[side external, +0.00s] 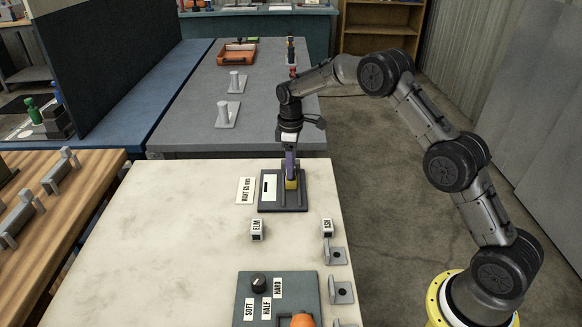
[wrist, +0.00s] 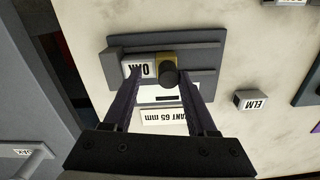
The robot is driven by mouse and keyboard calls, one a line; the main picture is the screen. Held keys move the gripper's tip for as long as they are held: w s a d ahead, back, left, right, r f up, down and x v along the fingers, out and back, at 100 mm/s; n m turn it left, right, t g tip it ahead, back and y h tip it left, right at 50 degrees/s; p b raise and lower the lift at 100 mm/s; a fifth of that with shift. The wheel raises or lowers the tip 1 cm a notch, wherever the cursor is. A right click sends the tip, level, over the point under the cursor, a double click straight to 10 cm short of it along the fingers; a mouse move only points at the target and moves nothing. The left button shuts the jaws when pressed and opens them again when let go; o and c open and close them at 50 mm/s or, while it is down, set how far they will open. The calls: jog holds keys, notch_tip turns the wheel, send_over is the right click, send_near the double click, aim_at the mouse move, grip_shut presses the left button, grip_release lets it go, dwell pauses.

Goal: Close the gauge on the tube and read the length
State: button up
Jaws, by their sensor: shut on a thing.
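The gauge is a dark grey plate (side external: 263,206) on the pale bench, with a raised fixed end and a yellow slider (side external: 291,184). The slider carries a black knob (wrist: 168,75). A white piece labelled OAK (wrist: 138,69) lies in the gauge, right beside the slider; I cannot tell whether they touch. My gripper (side external: 291,172) points down at the slider and is shut on its knob, with a finger on each side in the wrist view. The gauge's white panel with a dark strip (side external: 268,187) is visible, but no figure is readable.
A "WANT 65 mm" card (side external: 245,190) lies left of the gauge. Blocks labelled ELM (side external: 257,230) and ASH (side external: 327,227) stand in front. Grey brackets (side external: 336,257) line the right edge. A panel (side external: 280,287) has a dial marked SOFT, HALF, HARD. The bench's left is clear.

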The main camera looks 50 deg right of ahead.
jog(key=o, duration=0.5)
jog(key=shift+w+d+r, duration=0.2)
jog(key=shift+w+d, duration=0.1)
jog(key=shift+a, duration=0.1)
notch_tip(320, 180, up, 14)
jog(key=shift+s+f, duration=0.15)
jog(key=shift+s, duration=0.05)
jog(key=shift+a, duration=0.1)
